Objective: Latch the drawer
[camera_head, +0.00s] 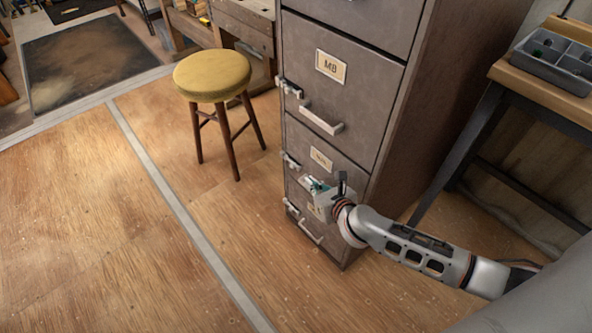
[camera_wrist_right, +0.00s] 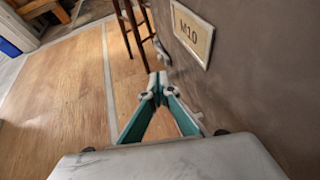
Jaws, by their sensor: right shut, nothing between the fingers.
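A grey metal filing cabinet (camera_head: 350,95) with stacked drawers stands at the centre right of the head view. The upper labelled drawer reads M8 (camera_head: 331,66), and small metal latches (camera_head: 289,87) sit along the drawers' left edge. A lower latch (camera_head: 291,160) and the lowest latch (camera_head: 291,208) also show. My right gripper (camera_head: 314,185) is shut and empty in front of the lower drawers, hiding part of them. In the right wrist view its fingertips (camera_wrist_right: 157,80) meet beside a drawer front with an M10 label (camera_wrist_right: 192,35); a latch (camera_wrist_right: 162,52) lies just beyond them. I cannot tell whether they touch.
A round stool (camera_head: 212,76) with a yellow seat stands left of the cabinet. A workbench (camera_head: 245,30) is behind it. A table with a grey divided bin (camera_head: 556,62) stands at the right. The wooden floor at the left is clear.

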